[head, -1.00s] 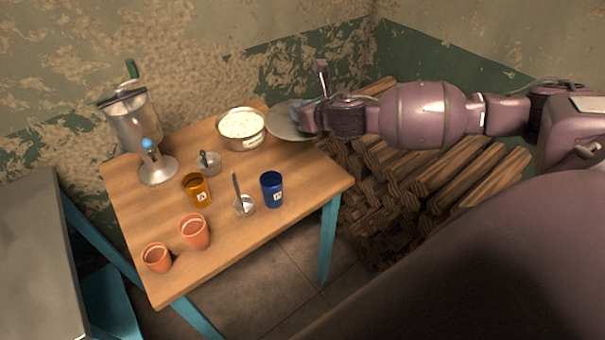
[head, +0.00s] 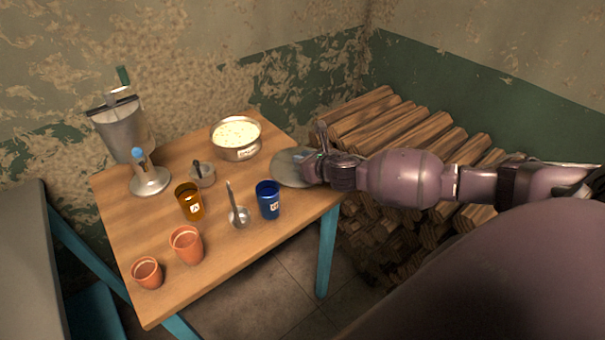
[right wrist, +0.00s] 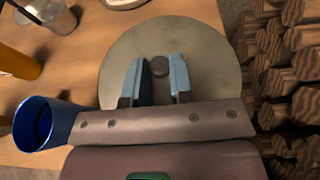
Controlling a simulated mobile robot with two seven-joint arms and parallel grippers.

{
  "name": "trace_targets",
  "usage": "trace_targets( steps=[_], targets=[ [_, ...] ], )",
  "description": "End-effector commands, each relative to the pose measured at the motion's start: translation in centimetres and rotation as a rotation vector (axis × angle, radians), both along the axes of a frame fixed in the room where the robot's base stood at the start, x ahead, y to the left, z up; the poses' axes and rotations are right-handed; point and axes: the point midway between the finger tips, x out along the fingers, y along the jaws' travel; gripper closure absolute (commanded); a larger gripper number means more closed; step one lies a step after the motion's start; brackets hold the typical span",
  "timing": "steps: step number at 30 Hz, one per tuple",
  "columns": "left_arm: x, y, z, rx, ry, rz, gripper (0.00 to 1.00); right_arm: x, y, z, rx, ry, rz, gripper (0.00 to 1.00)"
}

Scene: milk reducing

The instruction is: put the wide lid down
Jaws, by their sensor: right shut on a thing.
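The wide lid is a grey metal disc (head: 288,169) with a small dark knob, seen at the right side of the wooden table. In the right wrist view the lid (right wrist: 205,70) lies flat below my fingers. My right gripper (right wrist: 158,68) is shut on the lid's knob, with a blue-padded finger on each side; it also shows in the head view (head: 322,163). The lid's right part reaches to about the table's right edge. I cannot tell whether its underside touches the table. My left gripper is not in view.
An open pot of white contents (head: 237,152) stands behind the lid. A blue cup (head: 268,202) and a ladle (head: 239,215) are close in front. An orange cup (head: 190,203), clay cups (head: 187,246) and a metal machine (head: 125,135) stand further left. Firewood (head: 400,125) is stacked right.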

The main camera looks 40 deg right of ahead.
Motion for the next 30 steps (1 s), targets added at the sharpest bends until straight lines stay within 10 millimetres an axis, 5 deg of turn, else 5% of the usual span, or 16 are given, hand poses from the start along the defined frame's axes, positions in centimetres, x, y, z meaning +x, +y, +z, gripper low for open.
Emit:
trace_targets(
  steps=[13, 26, 27, 30],
  targets=[
    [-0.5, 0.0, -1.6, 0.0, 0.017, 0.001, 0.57, 0.0, 0.0, -4.5, 0.001, 0.002, 0.0, 1.0],
    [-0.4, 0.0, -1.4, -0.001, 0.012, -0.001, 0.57, 0.0, 0.0, -4.9, -0.001, -0.001, 0.0, 1.0],
    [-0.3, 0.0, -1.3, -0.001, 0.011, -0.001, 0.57, 0.0, 0.0, -4.8, -0.001, -0.001, 0.0, 0.72],
    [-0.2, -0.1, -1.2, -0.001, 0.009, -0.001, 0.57, 0.0, 0.0, -4.8, -0.001, -0.001, 0.0, 0.57]
  ],
)
